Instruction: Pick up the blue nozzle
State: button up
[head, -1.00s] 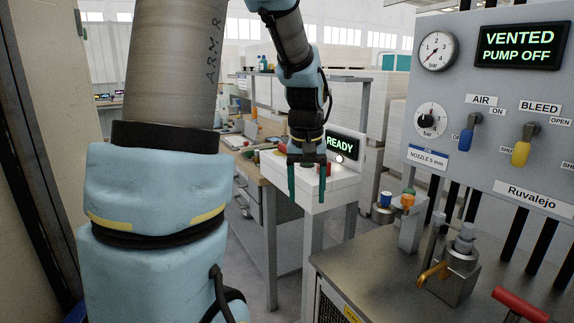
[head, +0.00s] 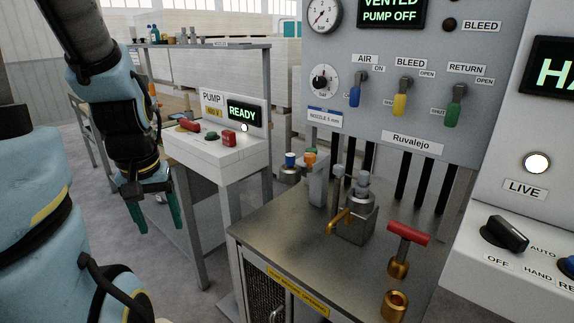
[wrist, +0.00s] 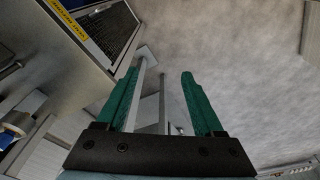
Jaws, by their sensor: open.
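The blue nozzle (head: 291,158) shows in the head view as a small blue-topped piece at the left end of a small grey stand (head: 316,188), beside an orange one (head: 309,159). A green one is partly hidden behind. My gripper (head: 157,226) points down with its green fingers apart and empty, well to the left of the nozzle and not touching anything. In the wrist view my gripper (wrist: 159,78) is open with only floor and frame legs between the fingers. A blue part (wrist: 10,131) at that view's left edge is too cropped to identify.
The white pump box (head: 217,150) reading READY stands between my gripper and the stand in the picture. A metal bench (head: 285,228) carries a clamp (head: 356,222) and a red T-handle (head: 408,233). The gauge panel (head: 430,70) rises behind. Open floor lies below my gripper.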

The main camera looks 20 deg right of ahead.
aim_at(289, 158)
jog(key=i+j, duration=0.2)
jog(key=i+j+z, duration=0.4)
jog(key=j, duration=0.35)
jog(key=i+j+z, duration=0.2)
jog(key=j, duration=0.25)
jog(key=i+z, duration=0.15)
jog(key=z, duration=0.2)
jog(key=i+z, duration=0.15)
jog(key=z, duration=0.2)
jog(key=i+j+z, duration=0.15)
jog(key=z, duration=0.25)
jog(key=i+j, duration=0.1)
